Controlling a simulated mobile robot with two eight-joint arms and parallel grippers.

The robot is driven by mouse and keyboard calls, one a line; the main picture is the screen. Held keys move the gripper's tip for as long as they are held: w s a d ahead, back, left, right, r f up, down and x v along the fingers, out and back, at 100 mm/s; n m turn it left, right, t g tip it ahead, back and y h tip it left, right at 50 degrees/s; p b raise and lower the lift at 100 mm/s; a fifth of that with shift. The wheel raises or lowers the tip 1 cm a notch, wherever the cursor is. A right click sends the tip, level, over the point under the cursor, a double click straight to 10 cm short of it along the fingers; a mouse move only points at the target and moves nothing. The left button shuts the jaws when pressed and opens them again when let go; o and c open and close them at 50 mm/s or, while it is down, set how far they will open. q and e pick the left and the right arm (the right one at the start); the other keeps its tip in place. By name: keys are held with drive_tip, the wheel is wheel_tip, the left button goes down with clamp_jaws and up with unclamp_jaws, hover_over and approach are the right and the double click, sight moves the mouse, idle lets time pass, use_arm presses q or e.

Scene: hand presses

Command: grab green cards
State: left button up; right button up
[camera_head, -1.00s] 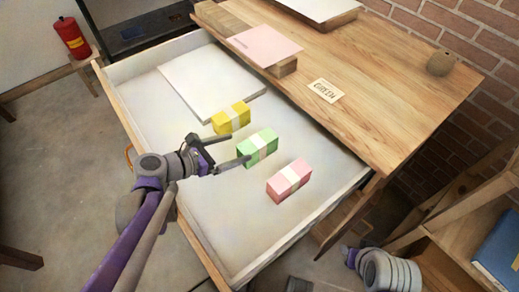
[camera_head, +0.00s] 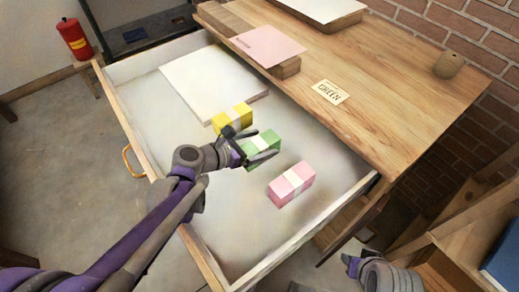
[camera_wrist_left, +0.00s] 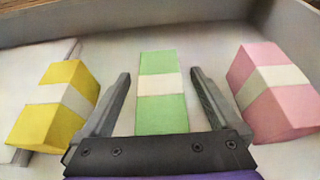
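A green card stack (camera_head: 264,148) with a pale band lies in the open drawer (camera_head: 208,212), between a yellow stack (camera_head: 230,117) and a pink stack (camera_head: 291,185). My left gripper (camera_head: 262,147) is open at the green stack, partly covering it. In the left wrist view, the green stack (camera_wrist_left: 159,92) shows between the two spread fingers of the left gripper (camera_wrist_left: 160,85), with a gap on each side. The yellow stack (camera_wrist_left: 55,108) is left of the fingers and the pink stack (camera_wrist_left: 273,92) right. My right arm shows at the lower right; its fingers cannot be made out.
A card reading "GREEN" (camera_head: 330,91) lies on the wooden desktop (camera_head: 400,80). White paper (camera_head: 205,85) lies at the drawer's far end. The drawer walls surround the stacks. A pink sheet (camera_head: 268,45) rests on a wooden block on the desk.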

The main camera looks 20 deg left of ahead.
use_arm(q)
clamp_jaws()
idle(0.4)
